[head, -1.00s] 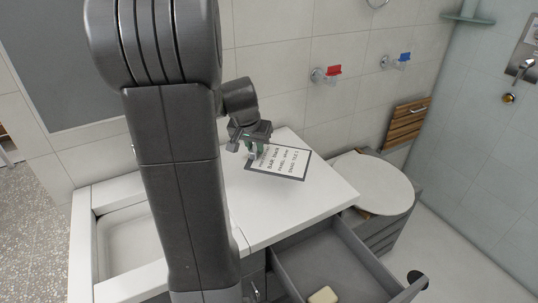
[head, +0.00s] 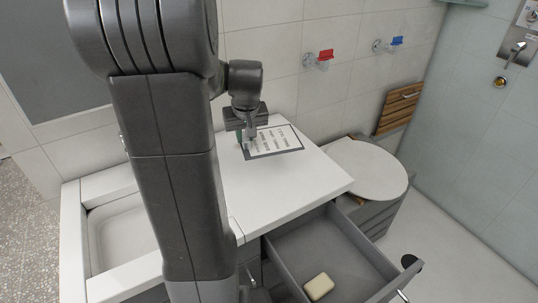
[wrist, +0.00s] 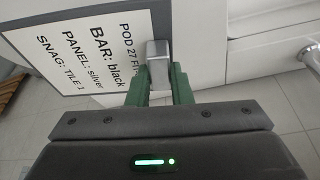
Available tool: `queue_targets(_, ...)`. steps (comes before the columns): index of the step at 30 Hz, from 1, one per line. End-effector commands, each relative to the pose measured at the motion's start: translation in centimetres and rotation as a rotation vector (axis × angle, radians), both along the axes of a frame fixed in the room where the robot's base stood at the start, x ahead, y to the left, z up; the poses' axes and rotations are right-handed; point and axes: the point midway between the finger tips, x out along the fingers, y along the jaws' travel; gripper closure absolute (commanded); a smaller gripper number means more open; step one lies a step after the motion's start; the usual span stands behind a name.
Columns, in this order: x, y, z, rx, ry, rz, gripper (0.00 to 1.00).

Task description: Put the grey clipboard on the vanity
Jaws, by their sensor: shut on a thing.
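The grey clipboard (head: 275,154) holds a white printed sheet and shows over the back part of the white vanity top (head: 280,193) in the head view. I cannot tell whether it touches the top. My gripper (head: 247,137) is shut on the clipboard's near-left edge. In the wrist view, the green fingers (wrist: 160,85) close around the silver clip (wrist: 158,62) of the clipboard (wrist: 85,45), whose text is readable. Part of the clipboard lies hidden behind my gripper.
A basin (head: 122,235) is at the left of the vanity. An open grey drawer (head: 345,255) below holds a pale soap bar (head: 319,287). A toilet (head: 365,170) stands to the right. Red (head: 322,56) and blue (head: 392,43) taps are on the wall. The front right vanity top is clear.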

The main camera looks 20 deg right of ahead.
Motion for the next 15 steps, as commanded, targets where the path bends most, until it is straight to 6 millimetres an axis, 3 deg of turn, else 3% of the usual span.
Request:
queue_targets(11, -0.2, 0.6, 0.2, -0.002, 0.026, 0.225, 1.0)
queue_targets(15, -0.3, 0.7, -1.4, 0.0, 0.031, 0.241, 1.0)
